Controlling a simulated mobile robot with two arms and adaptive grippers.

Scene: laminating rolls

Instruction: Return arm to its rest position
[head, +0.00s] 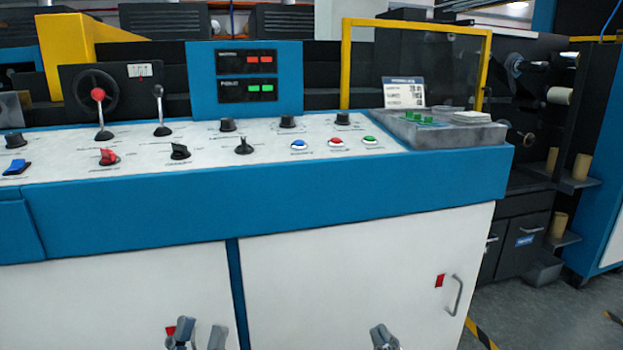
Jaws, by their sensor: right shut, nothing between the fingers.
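My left gripper (200,334) shows at the bottom edge, left of centre, in front of the white lower panel. Its two fingers are apart and nothing shows between them. My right gripper (382,335) shows at the bottom edge, right of centre, with its fingers together and nothing held. Only the tips of both grippers are in view; the arms behind them are out of frame. Both are low, below the control console (280,210) and apart from its controls.
The console top carries a red-knobbed lever (98,95), a black lever (158,92), several knobs, and blue, red and green buttons (370,140). A door handle (456,295) sticks out from the right lower panel. Grey floor (540,315) is clear at the right.

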